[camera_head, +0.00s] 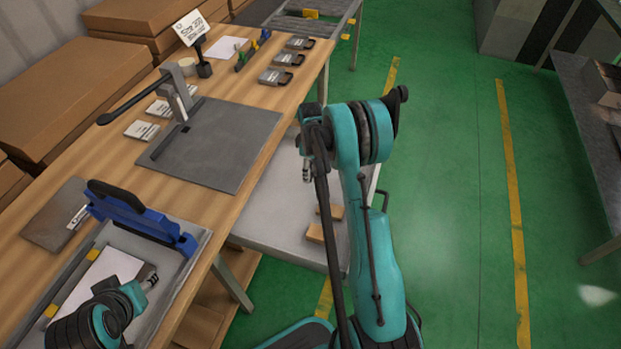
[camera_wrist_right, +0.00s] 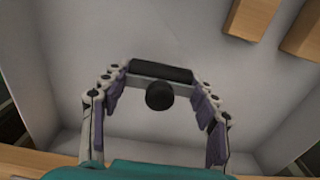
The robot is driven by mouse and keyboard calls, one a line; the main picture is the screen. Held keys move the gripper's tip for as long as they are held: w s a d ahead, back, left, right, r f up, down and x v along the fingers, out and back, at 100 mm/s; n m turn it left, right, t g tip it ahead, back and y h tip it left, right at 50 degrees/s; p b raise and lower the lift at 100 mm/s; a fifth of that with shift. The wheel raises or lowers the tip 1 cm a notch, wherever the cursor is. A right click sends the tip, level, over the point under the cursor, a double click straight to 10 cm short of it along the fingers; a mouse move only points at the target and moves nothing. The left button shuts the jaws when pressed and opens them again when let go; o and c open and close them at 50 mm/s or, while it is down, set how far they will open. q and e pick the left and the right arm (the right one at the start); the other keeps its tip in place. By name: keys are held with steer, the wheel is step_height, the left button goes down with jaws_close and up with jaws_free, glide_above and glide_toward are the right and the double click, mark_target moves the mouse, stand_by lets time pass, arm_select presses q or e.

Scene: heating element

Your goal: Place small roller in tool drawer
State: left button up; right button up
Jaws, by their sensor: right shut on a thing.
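The small roller (camera_wrist_right: 160,73) shows in the right wrist view as a dark cylinder with a round black end facing the camera. My right gripper (camera_wrist_right: 159,88) is shut on it, with fingers on both sides. In the head view my right gripper (camera_head: 307,172) hangs over the open grey tool drawer (camera_head: 275,215) under the table; the roller can hardly be made out there. The drawer's pale floor (camera_wrist_right: 50,50) fills much of the wrist view below the roller. My left gripper (camera_head: 149,279) is at the lower left over a grey tray; its fingers are too small to read.
Wooden blocks (camera_head: 316,233) lie in the drawer. The wooden table (camera_head: 225,215) carries a grey plate with a lever press (camera_head: 178,92), a blue-framed tool (camera_head: 135,212), cards and metal pieces. Cardboard boxes (camera_head: 70,85) stand behind. Green floor on the right is clear.

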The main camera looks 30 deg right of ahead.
steer(key=shift+f+b, duration=0.85)
steer(key=shift+f, duration=1.1)
steer(key=shift+f, duration=0.2)
steer(key=o, duration=1.2)
steer(key=shift+r, duration=0.1)
